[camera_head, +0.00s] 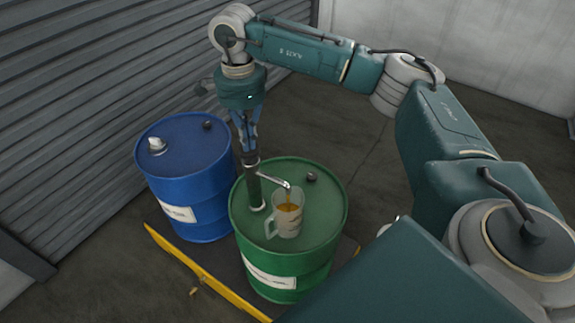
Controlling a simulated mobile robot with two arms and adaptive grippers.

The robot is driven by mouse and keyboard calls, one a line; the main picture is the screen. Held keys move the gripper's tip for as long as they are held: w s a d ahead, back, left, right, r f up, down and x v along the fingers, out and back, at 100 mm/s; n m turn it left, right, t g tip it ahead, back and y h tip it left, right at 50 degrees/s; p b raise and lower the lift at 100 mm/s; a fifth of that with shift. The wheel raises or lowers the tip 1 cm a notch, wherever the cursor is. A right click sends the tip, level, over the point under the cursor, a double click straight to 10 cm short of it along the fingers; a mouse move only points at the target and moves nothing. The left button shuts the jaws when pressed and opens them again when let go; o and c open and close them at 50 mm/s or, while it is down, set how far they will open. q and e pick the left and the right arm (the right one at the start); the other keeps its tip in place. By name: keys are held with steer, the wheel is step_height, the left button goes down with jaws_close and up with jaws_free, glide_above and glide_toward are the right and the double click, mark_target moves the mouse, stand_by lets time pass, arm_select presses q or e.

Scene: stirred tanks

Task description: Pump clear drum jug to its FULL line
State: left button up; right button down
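A clear jug (287,222) with a side handle stands upright on top of the green drum (292,257). Amber liquid shows inside it; the FULL line is too small to make out. A hand pump (255,190) rises from the drum's lid, and its metal spout (273,180) ends over the jug's mouth. Amber colour shows right below the spout tip. My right gripper (248,152) points down over the pump, its fingers closed around the pump's top. My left gripper is not in view.
A blue drum (190,180) with caps on its lid stands left of the green one. Yellow edging (200,272) runs along the floor in front of the drums. A corrugated shutter wall (80,100) is close on the left. Open floor lies behind the drums.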

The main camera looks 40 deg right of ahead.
steer(key=shift+f+b, duration=0.5)
steer(key=shift+f, duration=0.45)
steer(key=shift+r+p, duration=2.55)
steer(key=shift+r, duration=1.45)
steer(key=shift+f, duration=0.3)
steer(key=shift+f+b, duration=2.65)
steer(key=shift+f, duration=1.05)
steer(key=shift+r+p, duration=2.6)
steer(key=shift+r, duration=1.4)
steer(key=shift+f, duration=0.2)
